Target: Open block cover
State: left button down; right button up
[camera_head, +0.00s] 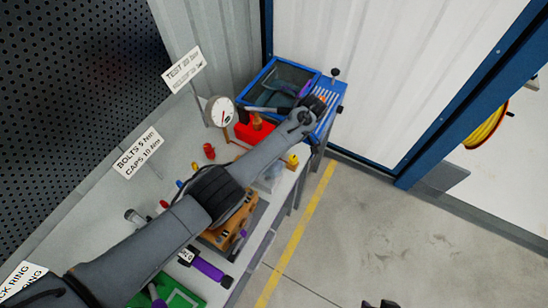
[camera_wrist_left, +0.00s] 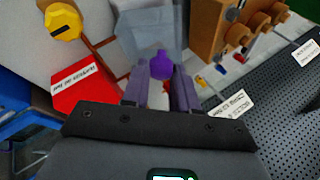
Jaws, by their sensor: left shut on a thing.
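In the left wrist view my left gripper (camera_wrist_left: 160,88) is shut on a purple knob (camera_wrist_left: 161,66), which shows between its two fingertips. A see-through, pale block-shaped piece (camera_wrist_left: 148,32) lies just beyond the knob; it looks like the block cover, but I cannot tell how the knob joins it. It also shows in the head view (camera_head: 268,179), partly behind my left arm. My left fingers are hidden under that arm in the head view. A small dark piece at the bottom edge of the head view may be my right gripper (camera_head: 379,303); its jaws are unclear.
An orange-brown pump block (camera_wrist_left: 238,28) stands close to the right in the wrist view. A red bin (camera_head: 243,132), a yellow knob (camera_head: 293,160), a dial gauge (camera_head: 220,112) and a blue case (camera_head: 335,106) stand around. Purple tool (camera_head: 208,270) lies near the front.

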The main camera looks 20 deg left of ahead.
pick_arm(q)
jog(key=shift+w, duration=0.15)
dwell(0.3)
jog(key=c, duration=0.9)
grip_release()
jog(key=shift+o, duration=0.2)
